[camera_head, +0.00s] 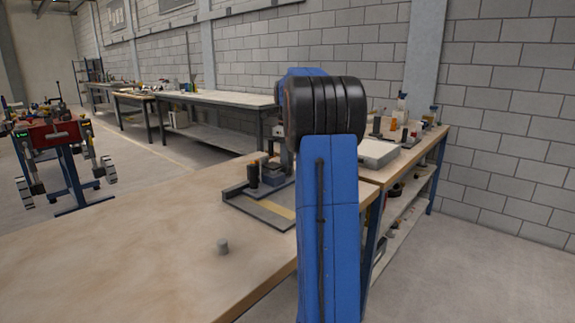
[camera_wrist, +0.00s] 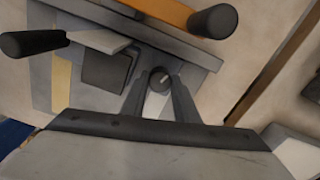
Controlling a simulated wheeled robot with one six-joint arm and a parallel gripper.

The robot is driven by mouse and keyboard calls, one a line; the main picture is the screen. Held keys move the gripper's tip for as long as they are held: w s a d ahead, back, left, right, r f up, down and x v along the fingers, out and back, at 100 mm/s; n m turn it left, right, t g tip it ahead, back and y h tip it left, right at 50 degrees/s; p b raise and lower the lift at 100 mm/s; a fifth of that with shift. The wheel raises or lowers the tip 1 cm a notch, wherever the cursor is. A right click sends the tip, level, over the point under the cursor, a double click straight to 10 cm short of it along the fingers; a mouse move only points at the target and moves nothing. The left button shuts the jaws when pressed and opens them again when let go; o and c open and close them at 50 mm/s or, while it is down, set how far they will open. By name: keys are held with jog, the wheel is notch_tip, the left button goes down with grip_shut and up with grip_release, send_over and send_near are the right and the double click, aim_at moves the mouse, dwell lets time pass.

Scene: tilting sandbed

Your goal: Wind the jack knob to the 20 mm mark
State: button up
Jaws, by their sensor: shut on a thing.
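In the wrist view the jack knob (camera_wrist: 160,77) is a small round dark grey knob with a pale line on its top. My gripper (camera_wrist: 159,85) is shut on it, with one finger on each side. The knob sits by the edge of the grey sandbed rig (camera_wrist: 205,55). In the head view the rig (camera_head: 237,196) stands on the wooden bench, and my blue arm hides its right part along with the knob and my gripper. I cannot make out a scale or a 20 mm mark.
In the wrist view a black handle (camera_wrist: 32,43), a dark block (camera_wrist: 105,72) and an orange bar (camera_wrist: 165,12) lie close by. The bench's front left is otherwise clear.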

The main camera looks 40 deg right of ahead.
dwell(0.4)
jog(key=o, duration=1.1)
jog(key=shift+c, duration=0.2)
